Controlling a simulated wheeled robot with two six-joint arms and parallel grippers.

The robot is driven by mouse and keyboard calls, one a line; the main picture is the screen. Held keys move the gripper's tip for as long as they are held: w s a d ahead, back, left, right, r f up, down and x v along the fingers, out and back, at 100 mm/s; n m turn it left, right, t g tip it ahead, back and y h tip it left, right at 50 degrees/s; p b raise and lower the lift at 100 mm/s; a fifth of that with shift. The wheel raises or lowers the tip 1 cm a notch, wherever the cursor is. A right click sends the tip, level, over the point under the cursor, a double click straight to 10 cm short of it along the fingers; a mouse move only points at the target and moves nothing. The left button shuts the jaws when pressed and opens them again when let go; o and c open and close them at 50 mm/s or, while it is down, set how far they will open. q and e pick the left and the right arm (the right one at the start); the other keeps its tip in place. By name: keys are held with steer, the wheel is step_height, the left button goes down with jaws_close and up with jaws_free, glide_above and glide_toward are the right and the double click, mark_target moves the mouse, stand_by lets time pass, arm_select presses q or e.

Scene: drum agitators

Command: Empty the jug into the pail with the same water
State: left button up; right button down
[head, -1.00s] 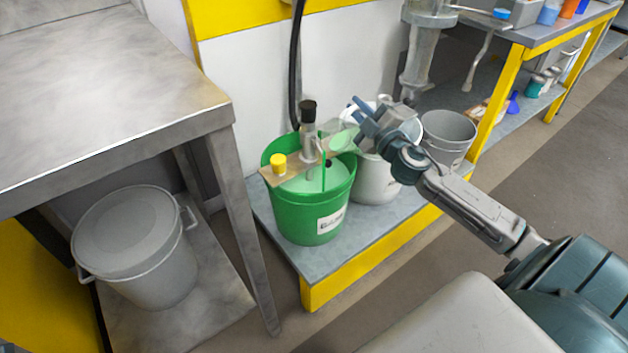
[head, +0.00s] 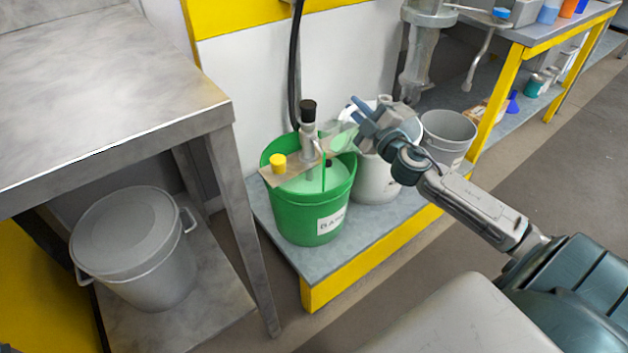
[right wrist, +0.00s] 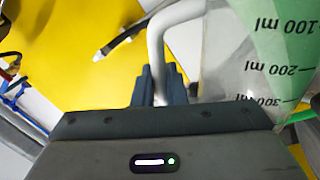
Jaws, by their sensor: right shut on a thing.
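The green pail (head: 312,222) stands on a low shelf. Pale green liquid (head: 303,187) is inside, and a mixer on a board sits across its rim. My right gripper (head: 362,115) is shut on the handle (right wrist: 157,50) of a clear jug (head: 341,134), just right of the pail's rim. The jug is tipped toward the pail; its lip is hard to make out. In the right wrist view the jug (right wrist: 222,60) shows millilitre marks and green liquid toward its far end. My left gripper is out of view.
A white pail (head: 376,182) stands right behind the green pail, partly under my gripper. A grey bucket (head: 448,132) is further right. A metal table (head: 110,90) is on the left, with a lidded grey bucket (head: 135,245) below. A black hose hangs behind the green pail.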

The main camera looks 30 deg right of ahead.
steer(key=shift+a+n, duration=0.25)
steer(key=shift+n, duration=0.15)
stand_by(0.6)
steer(key=shift+s+a+r+n+y+b, duration=0.1)
steer(key=shift+a+r+n+y+b, duration=0.25)
steer(key=shift+a+r+n, duration=0.5)
stand_by(2.0)
steer(key=shift+d+f, duration=0.1)
steer(key=shift+f, duration=0.1)
steer(key=shift+a+n+y, duration=0.25)
steer(key=shift+n, duration=0.1)
